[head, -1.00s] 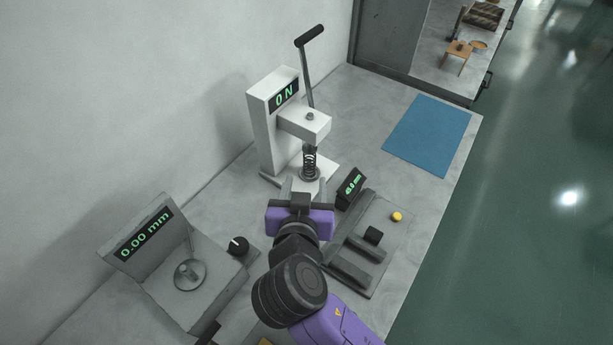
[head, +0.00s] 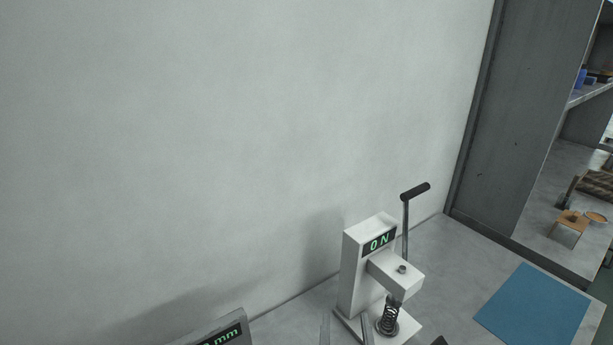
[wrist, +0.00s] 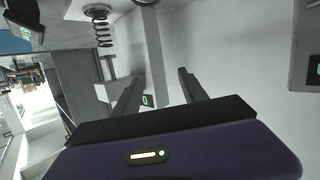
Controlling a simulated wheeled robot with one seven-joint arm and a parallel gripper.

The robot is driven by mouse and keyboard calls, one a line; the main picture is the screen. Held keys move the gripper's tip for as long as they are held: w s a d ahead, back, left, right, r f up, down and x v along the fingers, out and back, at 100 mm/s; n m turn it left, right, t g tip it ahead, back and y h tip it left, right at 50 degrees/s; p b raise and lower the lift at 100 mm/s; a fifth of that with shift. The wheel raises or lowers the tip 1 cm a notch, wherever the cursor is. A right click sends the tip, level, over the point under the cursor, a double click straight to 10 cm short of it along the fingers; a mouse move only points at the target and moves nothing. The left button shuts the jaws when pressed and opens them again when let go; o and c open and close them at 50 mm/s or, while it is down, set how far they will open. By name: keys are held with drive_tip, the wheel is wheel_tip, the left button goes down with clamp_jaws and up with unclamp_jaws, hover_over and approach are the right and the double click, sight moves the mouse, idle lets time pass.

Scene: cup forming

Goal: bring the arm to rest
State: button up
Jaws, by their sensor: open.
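My gripper (head: 346,327) shows only as two finger ends at the bottom edge of the head view, just left of the press's spring. In the wrist view its two dark fingers (wrist: 159,78) are spread apart with nothing between them. The rest of my arm is outside the head view. The white press (head: 361,268) stands against the wall, its display reading 0 N and its black-handled lever (head: 405,225) upright. Its coil spring (head: 390,318) sits under the press head and also shows at the top of the wrist view (wrist: 102,28).
A grey gauge with a green mm display (head: 222,335) is cut off at the bottom edge. A blue mat (head: 533,308) lies on the grey bench (head: 455,270) to the right. Beyond a dark panel (head: 515,120) is another surface with a small wooden stand (head: 571,222). The wall is bare.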

drive_tip(key=s+d+f, duration=0.1)
drive_tip(key=s+d, duration=0.3)
drive_tip(key=s, duration=0.7)
drive_tip(key=s+d+y, duration=0.1)
drive_tip(key=s+d, duration=0.3)
drive_tip(key=s, duration=0.7)
drive_tip(key=s+d+f, duration=0.1)
drive_tip(key=s+d, duration=0.3)
drive_tip(key=s, duration=0.7)
drive_tip(key=shift+s+d+f+y, duration=0.3)
drive_tip(key=shift+s+d+f, duration=0.05)
drive_tip(key=shift+s, duration=0.05)
